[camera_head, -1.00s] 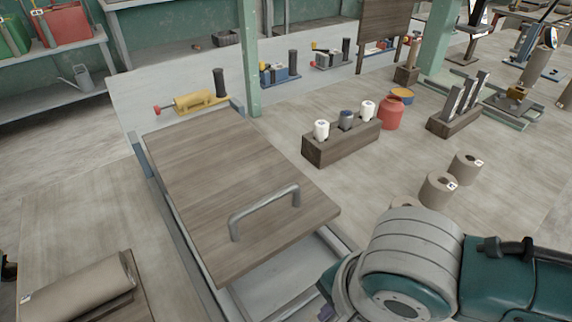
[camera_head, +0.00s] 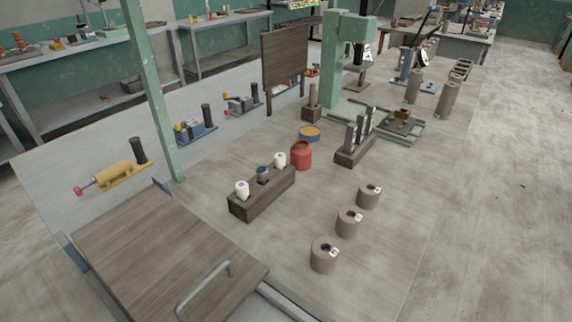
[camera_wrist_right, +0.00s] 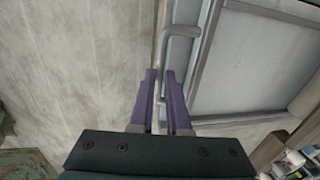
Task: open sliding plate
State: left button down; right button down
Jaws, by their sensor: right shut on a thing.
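The sliding plate (camera_head: 155,255) is a brown wooden board at the lower left of the head view, partly cut off by the bottom edge. Its grey bar handle (camera_head: 203,288) stands near its front right edge. A pale frame edge (camera_head: 285,300) shows beside the plate. In the right wrist view, my right gripper (camera_wrist_right: 162,80) has its purple fingers around the grey handle (camera_wrist_right: 190,32) and is shut on it. The fingers hide part of the bar. My right gripper is out of the head view, and my left gripper is in neither view.
A green post (camera_head: 153,95) rises behind the plate. A yellow tool with a red knob (camera_head: 112,177) lies at the back left. A dark block with bottles (camera_head: 262,193), a red jar (camera_head: 301,155) and brown rolls (camera_head: 324,254) stand right of the plate. Bare tabletop lies between.

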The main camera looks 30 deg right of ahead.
jog(key=c, duration=0.9)
grip_release()
jog(key=r+p, duration=0.1)
jog(key=r, duration=0.2)
jog(key=s+r+p, duration=0.1)
jog(key=r, duration=0.2)
jog(key=r+p, duration=0.2)
jog(key=r, duration=0.1)
jog(key=shift+s+d+r, duration=0.3)
jog(key=shift+s+r, duration=0.05)
jog(key=shift+r, duration=0.05)
